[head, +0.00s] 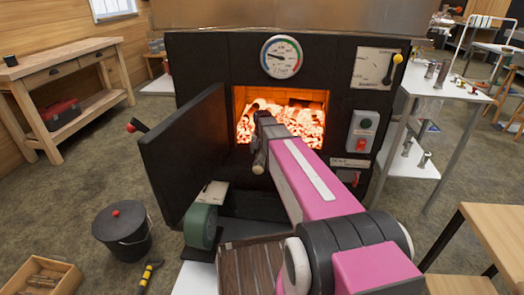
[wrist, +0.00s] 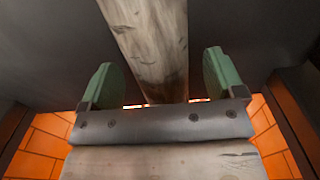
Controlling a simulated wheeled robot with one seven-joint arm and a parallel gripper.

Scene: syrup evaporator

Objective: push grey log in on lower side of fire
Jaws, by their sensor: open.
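The grey log (wrist: 150,40) shows in the wrist view as a pale, weathered shaft running from the top edge down between the green fingers. My gripper (wrist: 163,80) is open, with a finger on each side of the log and a visible gap to both. In the head view my arm reaches to the firebox mouth, and a log end (head: 259,163) sticks out at the front of the opening. The fire (head: 290,122) glows orange behind it. My fingertips and the log's far end are hidden there, so I cannot tell contact.
The black firebox door (head: 182,150) stands open on the left. A black lidded bucket (head: 122,232) and a box of wood pieces (head: 42,277) are on the floor at left. A wooden workbench (head: 60,75) stands further left, and a white table (head: 440,85) at right.

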